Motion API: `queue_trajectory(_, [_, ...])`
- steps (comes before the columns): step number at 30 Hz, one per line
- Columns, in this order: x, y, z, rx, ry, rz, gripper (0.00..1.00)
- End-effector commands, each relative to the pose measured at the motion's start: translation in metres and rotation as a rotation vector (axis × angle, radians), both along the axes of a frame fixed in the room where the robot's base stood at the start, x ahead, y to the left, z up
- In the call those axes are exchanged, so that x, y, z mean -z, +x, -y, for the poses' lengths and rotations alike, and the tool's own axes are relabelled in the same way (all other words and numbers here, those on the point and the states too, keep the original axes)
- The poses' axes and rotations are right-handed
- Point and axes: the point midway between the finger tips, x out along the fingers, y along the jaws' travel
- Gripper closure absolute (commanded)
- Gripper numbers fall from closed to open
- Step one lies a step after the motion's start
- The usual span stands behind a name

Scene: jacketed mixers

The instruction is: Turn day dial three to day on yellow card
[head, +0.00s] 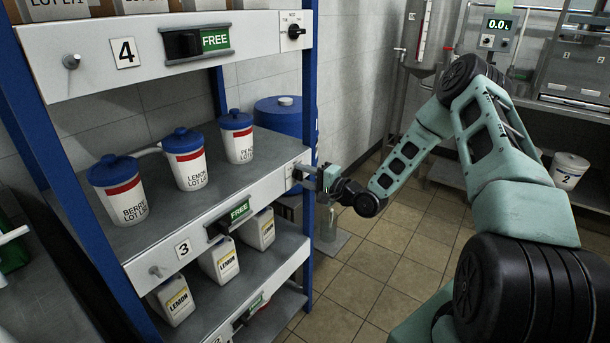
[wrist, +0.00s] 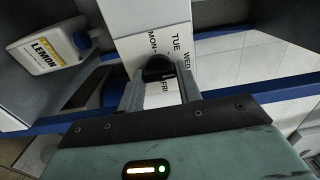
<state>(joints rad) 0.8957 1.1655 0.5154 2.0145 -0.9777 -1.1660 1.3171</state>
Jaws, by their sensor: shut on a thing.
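Day dial three is a black round knob (wrist: 157,67) on a white plate at the right end of the shelf three rail. My gripper (wrist: 158,88) is shut on the knob, one finger on each side. In the head view my gripper (head: 306,173) reaches in from the right and hides most of the dial. I cannot make out a yellow card in either view.
The number 3 plate (head: 183,249) and a green FREE slider (head: 238,211) sit on the same rail. Blue-lidded tubs (head: 192,168) stand on the shelf above, lemon bottles (head: 219,262) below. Another dial (head: 295,31) is on rail four. A blue post (head: 308,100) stands close to my gripper.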

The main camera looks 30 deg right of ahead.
Motion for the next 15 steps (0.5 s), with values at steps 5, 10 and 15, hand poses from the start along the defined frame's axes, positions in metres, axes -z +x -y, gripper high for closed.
queue_trajectory(5, [0.0009,-0.0003,0.0011,0.002,0.009,-0.005,0.88])
queue_trajectory(10, [0.0010,-0.0003,0.0012,0.002,0.009,-0.005,0.88])
queue_trajectory(15, [0.0010,-0.0004,0.0012,0.002,0.008,-0.005,0.49])
